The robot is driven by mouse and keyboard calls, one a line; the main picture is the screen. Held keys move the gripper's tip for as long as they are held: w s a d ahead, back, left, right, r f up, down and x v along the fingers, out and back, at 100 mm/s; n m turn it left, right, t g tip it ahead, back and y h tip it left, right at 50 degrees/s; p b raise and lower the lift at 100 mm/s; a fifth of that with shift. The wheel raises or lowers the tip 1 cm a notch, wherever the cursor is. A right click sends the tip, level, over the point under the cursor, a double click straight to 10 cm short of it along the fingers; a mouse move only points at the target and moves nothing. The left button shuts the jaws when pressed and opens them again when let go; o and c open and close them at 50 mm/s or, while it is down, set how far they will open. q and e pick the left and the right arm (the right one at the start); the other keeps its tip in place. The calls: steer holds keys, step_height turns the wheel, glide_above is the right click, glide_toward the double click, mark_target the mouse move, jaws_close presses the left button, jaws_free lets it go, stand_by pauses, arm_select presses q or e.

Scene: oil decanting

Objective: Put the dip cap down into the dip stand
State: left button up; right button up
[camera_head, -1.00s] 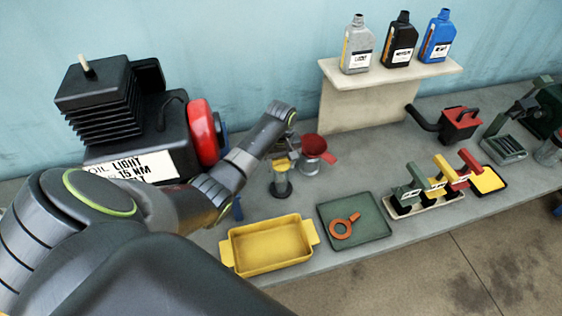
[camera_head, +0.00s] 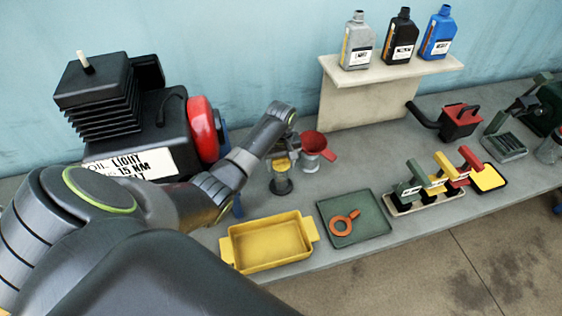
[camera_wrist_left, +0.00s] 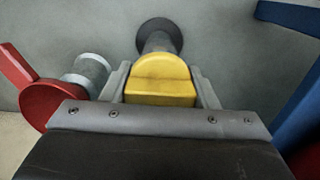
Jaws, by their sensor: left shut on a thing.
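The yellow dip cap (camera_wrist_left: 160,84) sits between the two fingers of my left gripper (camera_wrist_left: 160,92), which is shut on it. In the head view the dip cap (camera_head: 281,163) shows as a small yellow patch under my left gripper (camera_head: 284,150). The dip stand (camera_head: 281,185), a small grey cup-like holder on a dark round base, stands on the bench directly below. In the left wrist view the dip stand (camera_wrist_left: 158,35) is partly hidden behind the cap. I cannot tell whether the cap touches it. My right gripper is not in view.
A red funnel (camera_head: 318,146) in a grey holder stands close to the right of the stand. The engine (camera_head: 130,125) is to the left. A yellow pan (camera_head: 268,243) and a green tray (camera_head: 370,228) with an orange ring tool (camera_head: 341,224) lie in front.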

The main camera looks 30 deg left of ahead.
arm_select(q)
steer(key=shift+f, duration=0.6)
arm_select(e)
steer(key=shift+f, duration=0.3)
arm_select(q)
steer(key=o, duration=1.5)
